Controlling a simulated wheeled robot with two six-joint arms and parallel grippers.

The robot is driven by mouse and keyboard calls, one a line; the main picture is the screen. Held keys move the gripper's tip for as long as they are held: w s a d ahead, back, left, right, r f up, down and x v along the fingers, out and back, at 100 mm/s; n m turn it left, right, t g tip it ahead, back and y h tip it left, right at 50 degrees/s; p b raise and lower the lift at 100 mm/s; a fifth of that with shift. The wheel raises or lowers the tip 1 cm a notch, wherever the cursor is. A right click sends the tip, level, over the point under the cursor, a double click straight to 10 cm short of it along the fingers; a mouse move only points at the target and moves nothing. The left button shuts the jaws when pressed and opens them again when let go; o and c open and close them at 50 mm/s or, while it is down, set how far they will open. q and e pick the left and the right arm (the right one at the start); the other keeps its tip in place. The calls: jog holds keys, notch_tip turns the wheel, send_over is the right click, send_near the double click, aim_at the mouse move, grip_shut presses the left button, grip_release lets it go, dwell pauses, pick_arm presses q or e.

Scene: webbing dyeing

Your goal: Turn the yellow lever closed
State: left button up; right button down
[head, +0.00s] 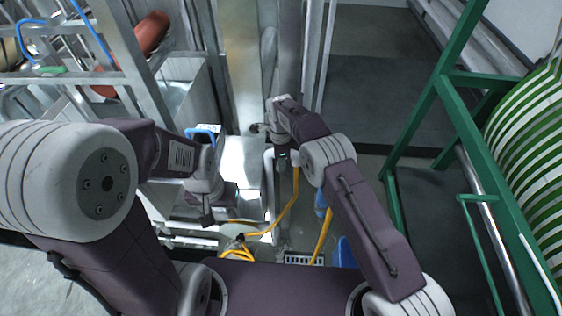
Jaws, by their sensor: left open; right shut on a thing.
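I cannot make out the yellow lever in the head view; it is too small or hidden by my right wrist. My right gripper (259,128) is at the upper middle, by the grey metal post, largely hidden behind its own wrist. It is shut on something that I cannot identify. My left gripper (207,217) is open, lower and to the left, over the bright metal surface. It looks empty and apart from the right gripper.
Yellow hoses (285,212) run below the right wrist. A green frame (433,100) with a green-and-white striped roll (530,125) stands at right. A metal rack (128,60) with reddish rolls (150,33) stands at upper left. Dark floor (375,95) is clear at upper right.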

dwell(0.4)
jog(key=c, duration=1.6)
grip_release()
jog(key=shift+o, duration=0.2)
jog(key=shift+a, duration=0.1)
jog(key=shift+r, duration=0.15)
notch_tip(320, 180, up, 3)
jog(key=shift+w+b, duration=0.1)
jog(key=shift+b, duration=1)
notch_tip(320, 180, up, 6)
jog(key=shift+a+f, duration=0.1)
jog(key=shift+f, duration=0.05)
